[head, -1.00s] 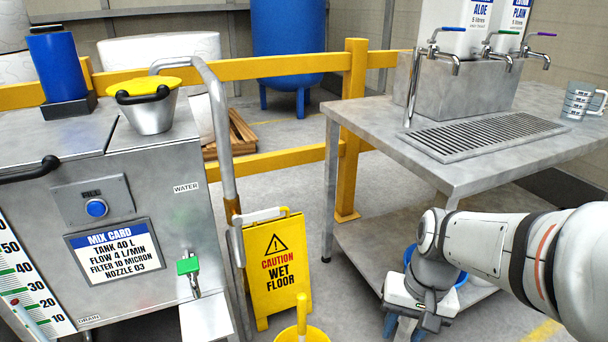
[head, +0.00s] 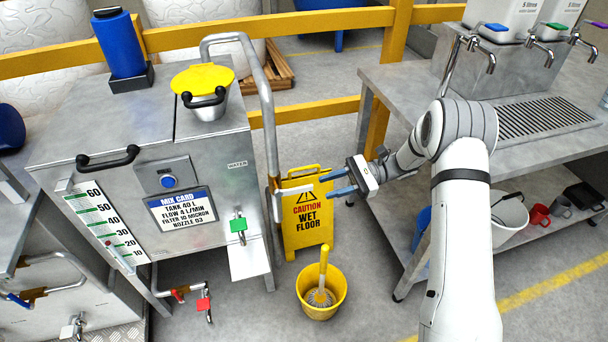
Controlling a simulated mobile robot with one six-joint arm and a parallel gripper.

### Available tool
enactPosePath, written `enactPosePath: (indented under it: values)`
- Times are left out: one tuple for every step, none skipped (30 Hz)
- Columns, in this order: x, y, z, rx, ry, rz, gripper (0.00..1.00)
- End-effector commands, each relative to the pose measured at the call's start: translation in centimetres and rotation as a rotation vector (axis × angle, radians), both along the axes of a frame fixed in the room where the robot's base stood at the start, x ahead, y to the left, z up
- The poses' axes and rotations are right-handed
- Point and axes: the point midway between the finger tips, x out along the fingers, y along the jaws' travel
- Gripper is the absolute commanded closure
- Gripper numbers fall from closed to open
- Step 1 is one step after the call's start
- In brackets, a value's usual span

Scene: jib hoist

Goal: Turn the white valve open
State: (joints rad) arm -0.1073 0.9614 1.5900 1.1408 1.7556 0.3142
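A small tap with a pale, whitish handle (head: 69,331) sits at the bottom left of the head view, on the front of a low metal unit; it is the only white-looking valve I see, and whether it is open or shut is too small to tell. My gripper (head: 334,184) has blue fingers, spread apart with nothing between them. It points left, in front of the yellow wet floor sign (head: 307,225), far to the right of the pale tap.
Other valves have green (head: 238,225), red (head: 203,305) and blue (head: 18,299) handles. The steel mixing tank (head: 120,200) stands between my gripper and the pale tap. A yellow bucket with a brush (head: 309,302) stands on the floor. A steel table (head: 405,90) is at right.

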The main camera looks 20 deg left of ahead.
Motion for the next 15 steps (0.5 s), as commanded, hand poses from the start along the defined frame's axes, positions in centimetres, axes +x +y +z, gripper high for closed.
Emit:
enactPosePath:
  values:
    - [0.3,0.3,0.2,0.018,0.023,-0.007,0.64]
    - [0.5,0.4,0.2,0.027,0.033,-0.01,0.64]
    - [0.7,0.5,0.0,0.038,0.044,-0.016,0.64]
    - [0.8,0.6,0.0,0.043,0.05,-0.018,0.64]
    - [0.8,0.7,0.0,0.048,0.054,-0.019,0.64]
    - [0.8,0.9,-0.1,0.053,0.058,-0.021,0.64]
    - [0.7,1.1,-0.1,0.054,0.06,-0.021,0.64]
    - [0.6,1.4,-0.1,0.055,0.061,-0.021,0.64]
    - [0.3,1.8,-0.2,0.055,0.061,-0.021,0.64]
    - [0.0,2.2,-0.2,0.054,0.061,-0.02,0.64]
    - [-0.2,2.6,-0.2,0.054,0.06,-0.019,0.64]
    - [-0.6,3.2,-0.2,0.054,0.061,-0.018,0.64]
    - [-0.9,3.6,-0.2,0.054,0.061,-0.019,0.64]
    - [-1.1,4.1,-0.2,0.054,0.06,-0.018,0.64]
    - [-1.5,4.6,-0.2,0.054,0.06,-0.018,0.64]
